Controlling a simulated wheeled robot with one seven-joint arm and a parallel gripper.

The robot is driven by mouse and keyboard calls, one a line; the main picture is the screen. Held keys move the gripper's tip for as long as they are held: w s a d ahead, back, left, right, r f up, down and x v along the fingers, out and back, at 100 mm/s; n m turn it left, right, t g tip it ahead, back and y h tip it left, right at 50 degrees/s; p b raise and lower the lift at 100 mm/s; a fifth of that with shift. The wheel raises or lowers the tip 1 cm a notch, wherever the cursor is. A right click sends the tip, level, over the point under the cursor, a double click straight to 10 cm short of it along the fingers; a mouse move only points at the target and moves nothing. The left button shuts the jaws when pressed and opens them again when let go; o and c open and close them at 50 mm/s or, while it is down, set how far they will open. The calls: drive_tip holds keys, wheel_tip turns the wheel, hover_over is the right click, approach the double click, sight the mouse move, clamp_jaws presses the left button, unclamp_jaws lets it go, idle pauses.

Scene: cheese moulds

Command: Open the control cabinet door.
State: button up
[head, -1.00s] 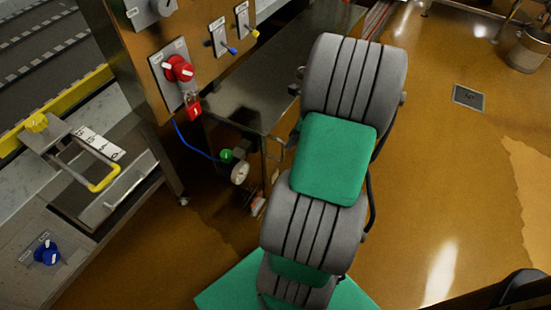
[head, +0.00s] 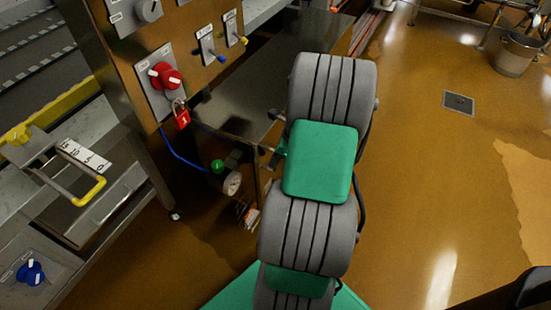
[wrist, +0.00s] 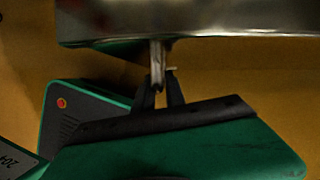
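I cannot see a clear door gap.
A control panel with a red rotary switch (head: 165,76) and red padlock (head: 181,117) stands left. A gauge (head: 232,183) hangs under the cabinet. A yellow-handled frame (head: 90,190) is at far left. A bucket (head: 518,53) stands far right. The brown floor is clear on the right.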

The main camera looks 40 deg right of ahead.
clamp_jaws()
idle(0.8)
drive_tip(key=shift+s, duration=0.1)
